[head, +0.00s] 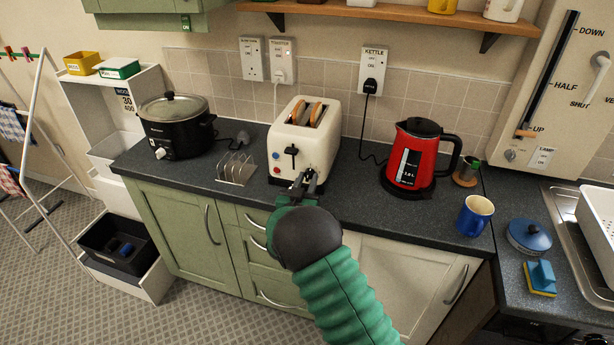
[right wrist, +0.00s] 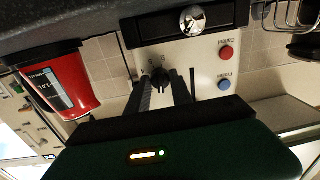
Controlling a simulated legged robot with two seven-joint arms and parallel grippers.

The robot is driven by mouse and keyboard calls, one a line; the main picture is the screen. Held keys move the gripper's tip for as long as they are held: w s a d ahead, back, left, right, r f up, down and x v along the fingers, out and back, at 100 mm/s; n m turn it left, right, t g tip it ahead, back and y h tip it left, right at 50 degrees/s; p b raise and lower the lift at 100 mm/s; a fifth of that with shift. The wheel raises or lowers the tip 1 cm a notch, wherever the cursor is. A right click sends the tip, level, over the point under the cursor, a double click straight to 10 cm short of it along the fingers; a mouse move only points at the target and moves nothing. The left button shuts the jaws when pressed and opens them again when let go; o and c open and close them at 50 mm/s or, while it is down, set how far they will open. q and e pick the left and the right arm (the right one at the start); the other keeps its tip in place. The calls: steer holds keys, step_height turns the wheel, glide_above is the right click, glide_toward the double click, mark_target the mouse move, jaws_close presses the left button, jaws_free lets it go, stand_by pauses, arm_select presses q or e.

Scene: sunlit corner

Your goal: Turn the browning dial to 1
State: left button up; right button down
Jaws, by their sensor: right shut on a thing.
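The cream toaster (head: 318,150) stands on the dark worktop with two slices of bread (head: 311,112) in its slots. My right gripper (head: 303,182) is at the lower front of the toaster. In the right wrist view its fingers (right wrist: 163,90) are shut on the dial, one on each side. The dial's pointer and numbers are too small to read. My left gripper is out of view.
A toast rack (head: 237,168) and a black slow cooker (head: 175,125) stand left of the toaster. A red kettle (head: 412,155) stands to the right, with a blue mug (head: 474,215) beyond it. The worktop (head: 355,207) between toaster and kettle is mostly clear.

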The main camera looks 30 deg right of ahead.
steer(key=shift+a+f+n+p, duration=0.15)
steer(key=shift+f+n+p, duration=0.25)
steer(key=shift+n, duration=0.5)
steer(key=shift+s, duration=0.1)
steer(key=c, duration=1.3)
jaws_free()
steer(key=shift+o, duration=0.8)
steer(key=shift+r, duration=0.2)
steer(key=shift+r, duration=0.1)
steer(key=v, duration=1.6)
steer(key=shift+a+r+b, duration=0.15)
steer(key=shift+a+b, duration=0.1)
steer(key=shift+b, duration=0.1)
steer(key=shift+s, duration=0.1)
